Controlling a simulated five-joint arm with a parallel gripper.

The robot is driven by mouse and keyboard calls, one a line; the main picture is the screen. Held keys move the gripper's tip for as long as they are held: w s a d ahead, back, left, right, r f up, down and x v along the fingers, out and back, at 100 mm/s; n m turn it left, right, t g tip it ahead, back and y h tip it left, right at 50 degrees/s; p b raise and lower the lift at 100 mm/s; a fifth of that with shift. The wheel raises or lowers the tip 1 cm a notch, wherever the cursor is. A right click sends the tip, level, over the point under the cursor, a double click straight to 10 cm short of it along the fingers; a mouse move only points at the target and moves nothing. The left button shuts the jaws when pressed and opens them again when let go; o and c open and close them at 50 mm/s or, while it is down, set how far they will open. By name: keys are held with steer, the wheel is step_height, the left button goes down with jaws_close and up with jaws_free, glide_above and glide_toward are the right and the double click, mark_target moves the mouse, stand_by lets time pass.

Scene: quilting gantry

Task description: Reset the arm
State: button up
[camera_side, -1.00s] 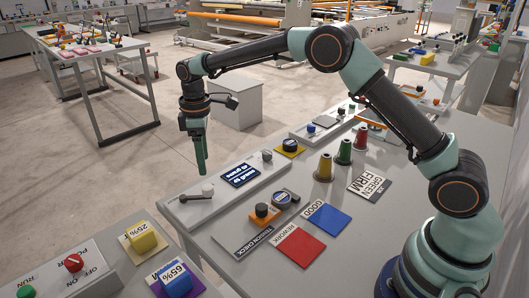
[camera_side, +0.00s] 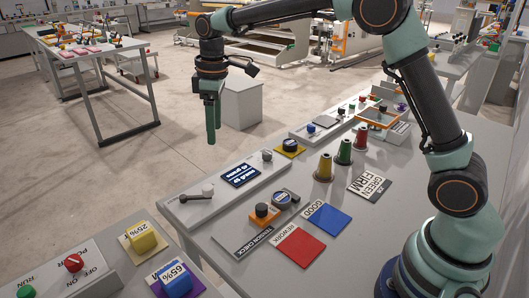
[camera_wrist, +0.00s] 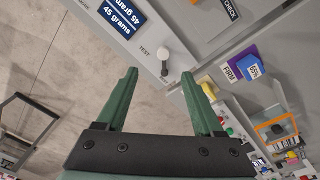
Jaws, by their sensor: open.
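My gripper (camera_side: 212,122) hangs pointing down in the air in the side view, above and beyond the back-left edge of the workbench. In the wrist view my gripper (camera_wrist: 162,92) shows two green fingers spread apart with nothing between them. A grey test panel with a display (camera_side: 241,176) and a lever (camera_side: 197,196) lies on the bench below it. My gripper touches nothing.
Three thread cones, yellow (camera_side: 325,167), green (camera_side: 344,151) and red (camera_side: 361,137), stand on the bench. A red card (camera_side: 300,246) and a blue card (camera_side: 327,217) lie flat. Air around my gripper is clear.

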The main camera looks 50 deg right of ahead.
steer(key=s+d+r+m+t, duration=0.1)
steer(key=s+d+r+m, duration=0.15)
steer(key=s, duration=0.35)
steer(key=s+d+r+m+t, duration=0.2)
steer(key=s+d+r, duration=0.15)
steer(key=s, duration=0.25)
steer(key=s+d+f+m+t, duration=0.1)
steer(key=s+m, duration=0.3)
steer(key=s, duration=0.5)
steer(key=shift+s+d+f+t, duration=0.3)
steer(key=shift+s+d+f, duration=0.1)
steer(key=shift+d+f, duration=0.35)
